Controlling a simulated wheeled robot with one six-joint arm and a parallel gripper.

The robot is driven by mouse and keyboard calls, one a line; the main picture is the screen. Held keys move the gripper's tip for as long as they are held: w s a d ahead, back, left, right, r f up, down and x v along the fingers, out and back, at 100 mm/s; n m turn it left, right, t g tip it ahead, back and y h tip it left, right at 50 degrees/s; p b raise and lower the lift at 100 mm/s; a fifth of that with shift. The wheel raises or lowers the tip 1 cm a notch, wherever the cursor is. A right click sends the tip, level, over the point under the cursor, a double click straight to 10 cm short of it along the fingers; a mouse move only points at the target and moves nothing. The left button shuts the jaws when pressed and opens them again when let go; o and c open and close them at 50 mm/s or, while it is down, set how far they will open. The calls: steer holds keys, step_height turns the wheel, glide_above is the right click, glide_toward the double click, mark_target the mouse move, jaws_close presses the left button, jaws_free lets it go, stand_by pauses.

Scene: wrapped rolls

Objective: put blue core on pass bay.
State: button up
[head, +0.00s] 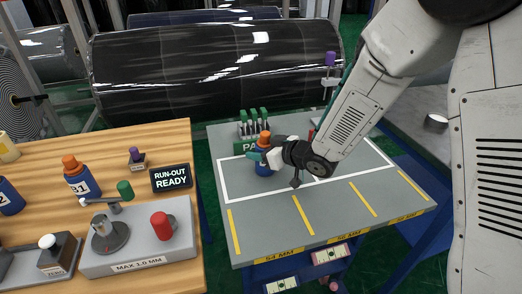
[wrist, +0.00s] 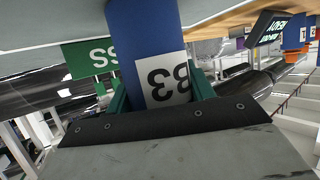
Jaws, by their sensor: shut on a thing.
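My gripper (head: 261,157) is shut around a blue core (head: 263,168) with an orange top. In the wrist view the held core (wrist: 145,35) stands between green fingers (wrist: 160,92) and shows a white label reading B3, upside down. The core is roughly upright inside the white outline on the grey table (head: 240,190). Whether its base touches the surface I cannot tell. A green sign (head: 246,146) at the back of the outline shows "PA", the rest hidden by the core and gripper. It also shows in the wrist view (wrist: 85,58).
On the wooden table (head: 140,136) at left stand a blue core marked B1 (head: 82,182), another blue core (head: 9,198), a gauge block (head: 150,245) and a "RUN-OUT READY" display (head: 171,178). A large black wrapped roll (head: 200,70) lies behind. The grey table's front strips are clear.

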steer(key=shift+f, duration=0.15)
steer(key=o, duration=1.2)
steer(key=shift+c, duration=0.2)
steer(key=shift+s+d+r, duration=0.2)
steer(key=shift+d+r, duration=0.05)
steer(key=v, duration=1.1)
steer(key=shift+d, duration=0.2)
steer(key=shift+s+r, duration=0.1)
